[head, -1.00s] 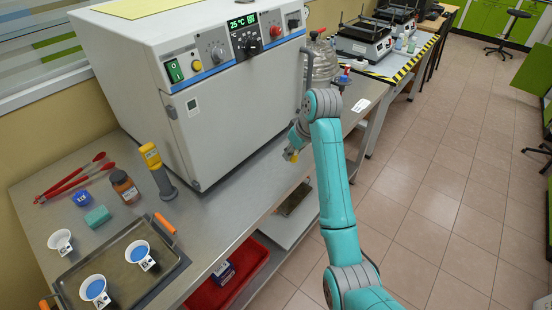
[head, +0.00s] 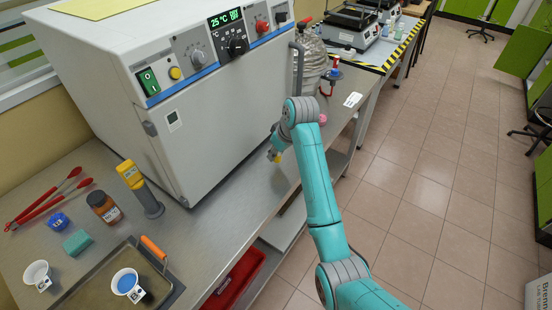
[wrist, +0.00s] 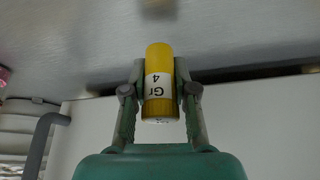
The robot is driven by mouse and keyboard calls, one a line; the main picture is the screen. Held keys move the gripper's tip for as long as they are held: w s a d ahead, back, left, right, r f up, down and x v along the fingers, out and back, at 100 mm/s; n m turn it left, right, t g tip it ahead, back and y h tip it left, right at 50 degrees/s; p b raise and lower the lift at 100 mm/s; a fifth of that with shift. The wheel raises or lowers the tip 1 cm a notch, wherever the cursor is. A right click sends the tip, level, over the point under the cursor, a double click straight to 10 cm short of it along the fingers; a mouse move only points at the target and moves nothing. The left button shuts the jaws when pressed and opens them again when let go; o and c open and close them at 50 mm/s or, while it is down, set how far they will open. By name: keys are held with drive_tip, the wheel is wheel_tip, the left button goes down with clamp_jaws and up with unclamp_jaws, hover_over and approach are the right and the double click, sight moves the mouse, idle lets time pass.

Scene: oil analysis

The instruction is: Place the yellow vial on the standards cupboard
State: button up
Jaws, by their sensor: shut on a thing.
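The yellow vial (wrist: 159,84) has a white label reading "Gr 4" and sits between the two fingers of my gripper (wrist: 159,92) in the wrist view. My gripper is shut on it. In the head view, my gripper (head: 274,154) is small and partly hidden by my arm, beside the oven's front and over the metal bench. A bit of the yellow vial (head: 278,158) shows there. No cupboard is labelled as the standards cupboard; green cupboards (head: 523,40) stand at the far right, one with its door open.
A large white oven (head: 200,90) stands on the metal bench (head: 235,205). A tray (head: 80,292) with cups, a brown bottle (head: 102,206) and red tongs (head: 45,200) are at left. The tiled floor (head: 430,190) at right is mostly clear. A stool (head: 485,30) stands far back.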

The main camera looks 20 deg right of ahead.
sight(276, 159)
drive_tip(key=shift+f, duration=1.4)
drive_tip(key=o, duration=0.5)
drive_tip(key=shift+f, duration=0.15)
drive_tip(key=o, duration=0.4)
drive_tip(key=shift+o, duration=0.2)
